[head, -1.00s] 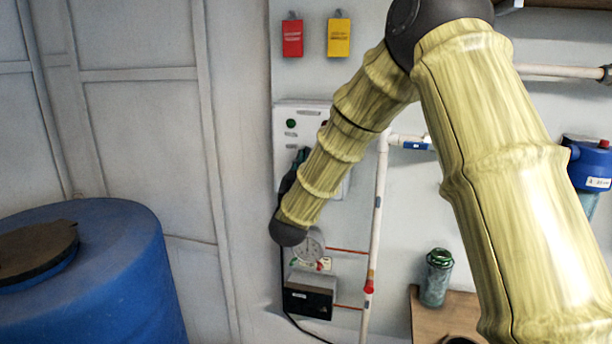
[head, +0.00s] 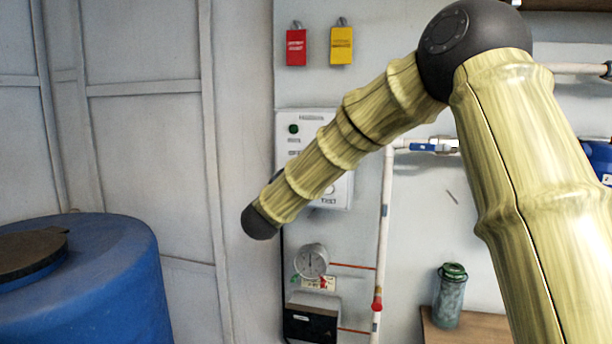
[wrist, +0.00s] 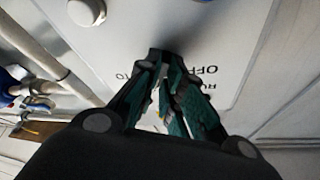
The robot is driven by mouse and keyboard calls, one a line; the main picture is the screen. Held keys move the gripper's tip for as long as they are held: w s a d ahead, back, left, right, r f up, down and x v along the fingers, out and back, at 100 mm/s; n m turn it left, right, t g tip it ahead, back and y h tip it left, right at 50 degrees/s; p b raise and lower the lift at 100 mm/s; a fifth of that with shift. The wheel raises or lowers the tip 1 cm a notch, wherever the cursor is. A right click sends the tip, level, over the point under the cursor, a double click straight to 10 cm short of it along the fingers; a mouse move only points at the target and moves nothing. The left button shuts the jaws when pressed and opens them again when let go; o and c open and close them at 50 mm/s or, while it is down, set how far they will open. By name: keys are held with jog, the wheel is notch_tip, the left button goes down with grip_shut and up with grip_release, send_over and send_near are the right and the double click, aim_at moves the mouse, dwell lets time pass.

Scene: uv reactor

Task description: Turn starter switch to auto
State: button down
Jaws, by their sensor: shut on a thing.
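The starter panel (head: 298,118) is a white box on the wall in the head view, with a green light (head: 293,129) at its upper left; my arm covers much of it. In the wrist view the panel face (wrist: 225,35) fills the upper middle. Printed letters read "OFF", part of "RU" and "TO" around my gripper (wrist: 166,72). The gripper's fingers are close together at the panel, shut on the starter switch, which they almost wholly hide. I cannot read which way the switch points. The gripper is hidden behind my arm in the head view.
A round knob (wrist: 86,12) stands out from the panel in the wrist view. In the head view, a white pipe (head: 384,220) and a gauge (head: 311,261) are nearby. A blue barrel (head: 100,270) stands left; a green bottle (head: 450,298) is lower right.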

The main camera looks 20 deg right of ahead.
dwell(0.3)
jog(key=c, duration=1.6)
grip_release()
jog(key=shift+o, duration=0.2)
jog(key=shift+s+a, duration=0.1)
jog(key=v, duration=1.1)
jog(key=shift+s+a, duration=0.2)
jog(key=shift+a, duration=0.05)
jog(key=shift+f, duration=0.2)
